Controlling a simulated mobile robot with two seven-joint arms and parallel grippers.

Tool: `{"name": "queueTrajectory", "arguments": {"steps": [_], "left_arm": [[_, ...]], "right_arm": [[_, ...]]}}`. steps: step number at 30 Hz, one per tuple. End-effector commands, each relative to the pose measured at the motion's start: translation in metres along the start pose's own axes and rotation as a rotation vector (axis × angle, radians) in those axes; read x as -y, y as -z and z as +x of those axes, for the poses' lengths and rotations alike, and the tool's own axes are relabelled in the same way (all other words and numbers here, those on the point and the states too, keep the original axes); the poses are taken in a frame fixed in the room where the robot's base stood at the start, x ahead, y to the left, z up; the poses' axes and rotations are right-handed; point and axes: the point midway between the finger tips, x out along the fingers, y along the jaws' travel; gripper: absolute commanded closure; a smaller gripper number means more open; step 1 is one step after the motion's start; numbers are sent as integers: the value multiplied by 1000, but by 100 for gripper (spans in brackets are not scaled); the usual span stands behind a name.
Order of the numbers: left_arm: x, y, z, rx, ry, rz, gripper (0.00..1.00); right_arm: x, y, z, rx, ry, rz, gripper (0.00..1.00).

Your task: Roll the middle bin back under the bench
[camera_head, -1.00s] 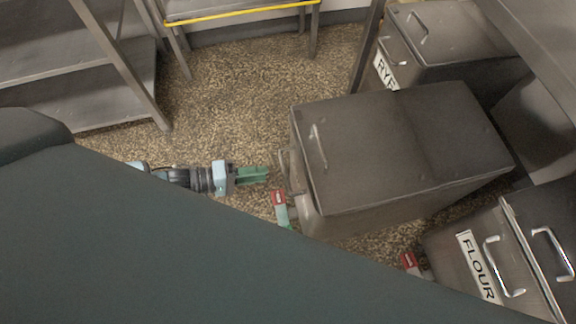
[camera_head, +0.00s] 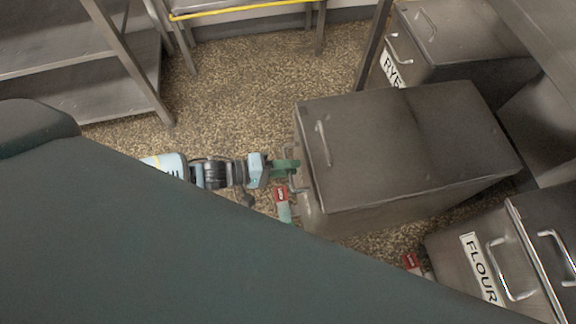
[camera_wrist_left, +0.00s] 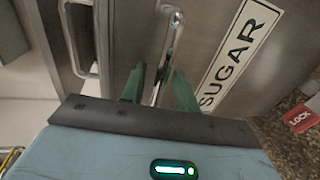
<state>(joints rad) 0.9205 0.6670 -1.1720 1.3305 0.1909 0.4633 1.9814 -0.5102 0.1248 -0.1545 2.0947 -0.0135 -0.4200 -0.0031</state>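The middle bin (camera_head: 400,150) is a grey metal bin standing out between its neighbours, with a lid and lid handle on top. Its front carries a SUGAR label (camera_wrist_left: 238,50) in the left wrist view. An upright metal handle (camera_wrist_left: 168,45) is on that front. My left gripper (camera_head: 296,166) is at the bin's front, on the handle's level. In the left wrist view its two green fingers (camera_wrist_left: 160,88) stand either side of the handle, with gaps showing, so it is open around it. My right gripper is not in view.
The RYE bin (camera_head: 455,45) is behind and the FLOUR bin (camera_head: 465,265) in front, both at the bench (camera_head: 545,30). A red-tipped caster lock (camera_head: 281,194) is below the middle bin's front. A steel rack (camera_head: 95,100) stands left; speckled floor between is free.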

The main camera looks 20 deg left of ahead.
Motion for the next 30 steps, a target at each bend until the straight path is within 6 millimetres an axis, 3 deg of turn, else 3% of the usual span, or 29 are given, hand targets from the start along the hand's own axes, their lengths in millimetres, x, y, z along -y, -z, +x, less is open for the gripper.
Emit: {"name": "queueTrajectory", "arguments": {"steps": [8, 15, 30], "left_arm": [[0, 0, 1, 0, 0, 0, 70], [0, 0, 1, 0, 0, 0, 100], [-2, -7, 6, 1, -2, -1, 100]], "right_arm": [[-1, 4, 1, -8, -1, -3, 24], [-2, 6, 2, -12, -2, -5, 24], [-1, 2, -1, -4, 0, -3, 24]]}}
